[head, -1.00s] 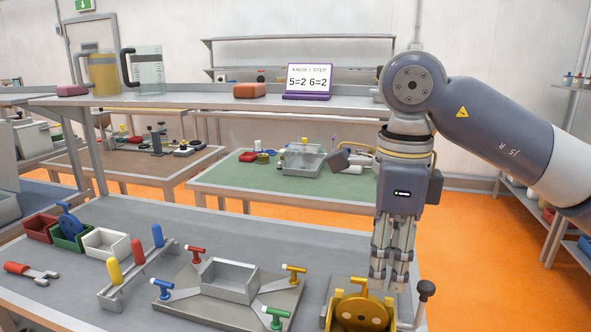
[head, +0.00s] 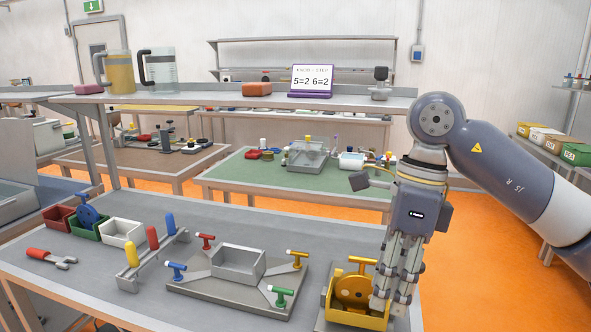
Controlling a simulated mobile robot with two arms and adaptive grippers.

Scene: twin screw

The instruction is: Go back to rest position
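My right gripper (head: 392,292) points down at the right end of the grey workbench (head: 60,265). Its fingers are at the right side of the yellow device (head: 352,300) with a round yellow wheel and hide part of it. I cannot tell whether they touch it or how far they are open. My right arm comes in from the right edge. My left gripper is not in view.
A grey plate with a square tray (head: 238,265) and several coloured valves lies left of the yellow device. A rack with coloured handles (head: 152,238), small bins (head: 120,232) and a red-handled tool (head: 50,258) lie farther left. A shelf (head: 250,101) runs behind.

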